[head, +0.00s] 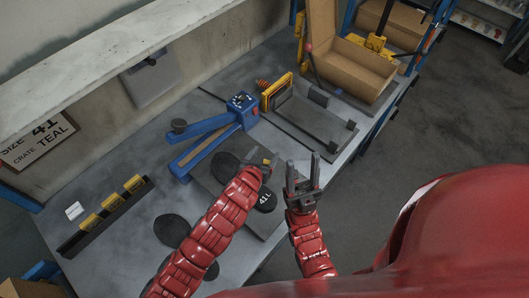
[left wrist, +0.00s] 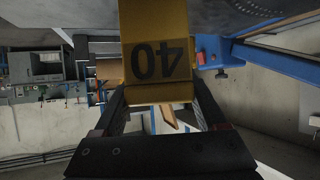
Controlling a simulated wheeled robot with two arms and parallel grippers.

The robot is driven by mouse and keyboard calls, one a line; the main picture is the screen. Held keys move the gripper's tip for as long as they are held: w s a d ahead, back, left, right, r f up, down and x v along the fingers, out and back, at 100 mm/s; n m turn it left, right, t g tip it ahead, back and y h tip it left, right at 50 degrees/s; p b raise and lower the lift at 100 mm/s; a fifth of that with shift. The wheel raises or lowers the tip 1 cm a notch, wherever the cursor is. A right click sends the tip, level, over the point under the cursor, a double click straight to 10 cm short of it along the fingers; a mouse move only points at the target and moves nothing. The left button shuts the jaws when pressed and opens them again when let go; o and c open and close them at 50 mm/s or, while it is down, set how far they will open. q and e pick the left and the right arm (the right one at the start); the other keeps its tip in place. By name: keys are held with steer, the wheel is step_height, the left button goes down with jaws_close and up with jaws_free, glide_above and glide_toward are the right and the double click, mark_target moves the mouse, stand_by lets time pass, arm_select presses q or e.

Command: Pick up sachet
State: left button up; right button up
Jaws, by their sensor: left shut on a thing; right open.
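A small white packet (head: 74,210), which may be the sachet, lies at the left of the bench beside a dark rack. My left gripper (head: 268,161) is far to its right, above the middle of the bench. In the left wrist view it is shut on a yellow block (left wrist: 155,28) with a dark label reading 40, upside down. That block is barely visible in the head view. My right gripper (head: 303,172) is open and empty, to the right of the left one, with its fingers pointing up the picture.
The dark rack (head: 75,243) holds several yellow blocks. Dark soles, one marked 41L (head: 265,199), lie around my left arm. A blue clamp device (head: 205,139) and a flat grey mould (head: 312,120) stand behind. An open cardboard box (head: 355,70) is at the back right.

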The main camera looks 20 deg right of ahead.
arm_select(q)
steer(key=shift+f, duration=0.2)
steer(key=o, duration=1.2)
steer(key=shift+o, duration=0.2)
steer(key=shift+r, duration=0.1)
steer(key=shift+r, duration=0.2)
steer(key=shift+s+a, duration=0.15)
steer(key=shift+s, duration=0.05)
steer(key=p+v, duration=0.1)
steer(key=v, duration=1)
steer(key=shift+s+r+p, duration=0.15)
steer(key=shift+s+p, duration=0.05)
steer(key=shift+p, duration=0.15)
steer(key=shift+w+a, duration=0.1)
